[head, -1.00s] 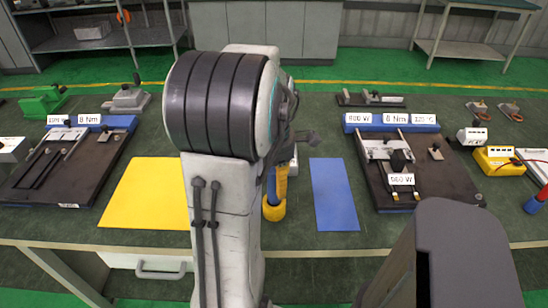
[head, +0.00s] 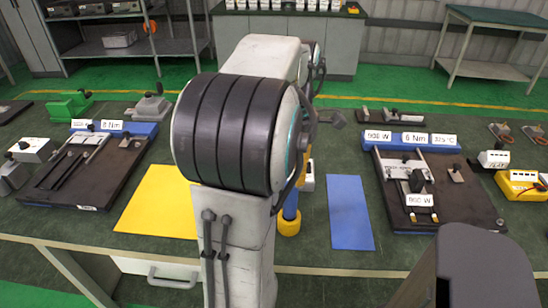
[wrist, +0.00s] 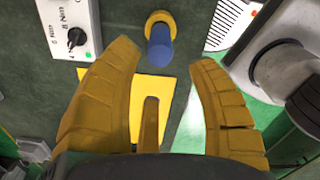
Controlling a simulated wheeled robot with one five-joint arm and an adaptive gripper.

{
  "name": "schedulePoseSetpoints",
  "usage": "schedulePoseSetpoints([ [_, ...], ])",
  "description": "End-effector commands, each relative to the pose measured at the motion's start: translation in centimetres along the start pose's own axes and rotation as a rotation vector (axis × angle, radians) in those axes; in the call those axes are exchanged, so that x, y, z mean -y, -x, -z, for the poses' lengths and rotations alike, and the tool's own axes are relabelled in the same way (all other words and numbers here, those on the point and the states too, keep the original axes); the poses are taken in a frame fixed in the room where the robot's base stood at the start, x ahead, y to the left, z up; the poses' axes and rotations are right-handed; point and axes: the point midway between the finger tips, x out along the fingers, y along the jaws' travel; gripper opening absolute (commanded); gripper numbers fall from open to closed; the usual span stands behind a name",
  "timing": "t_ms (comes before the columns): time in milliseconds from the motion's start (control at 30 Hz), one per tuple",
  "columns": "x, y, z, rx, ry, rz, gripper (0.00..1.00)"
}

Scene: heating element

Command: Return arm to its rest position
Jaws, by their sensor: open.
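My arm (head: 236,135) rises through the middle of the head view, over the front of the bench. It hides part of the bench behind it. My gripper (wrist: 163,58) shows in the wrist view as two curved yellow fingers spread wide apart, with a shorter yellow-brown piece between them. Nothing is held between the fingers. A blue and yellow tool (wrist: 160,50) is ahead of the fingertips, apart from them. The tool also shows in the head view (head: 290,212), partly hidden behind my arm.
A yellow mat (head: 160,203) and a blue mat (head: 350,212) lie on the bench. Dark boards with fixtures stand at left (head: 80,180) and right (head: 440,200). A white box with a black knob (wrist: 72,30) is near the left finger.

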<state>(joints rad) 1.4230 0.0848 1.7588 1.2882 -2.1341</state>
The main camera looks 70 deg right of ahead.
Motion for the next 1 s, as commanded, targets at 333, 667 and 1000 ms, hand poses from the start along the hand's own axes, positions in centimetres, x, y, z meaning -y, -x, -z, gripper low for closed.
schedulePoseSetpoints([
  [333, 0.0, 0.0, 0.0, 0.0, 0.0, 0.0, 0.53],
  [667, -0.8, 0.4, 5.2, 0.01, -0.058, -0.03, 0.53],
  [1000, 1.7, 0.7, 18.8, -0.029, -0.275, -0.125, 0.53],
])
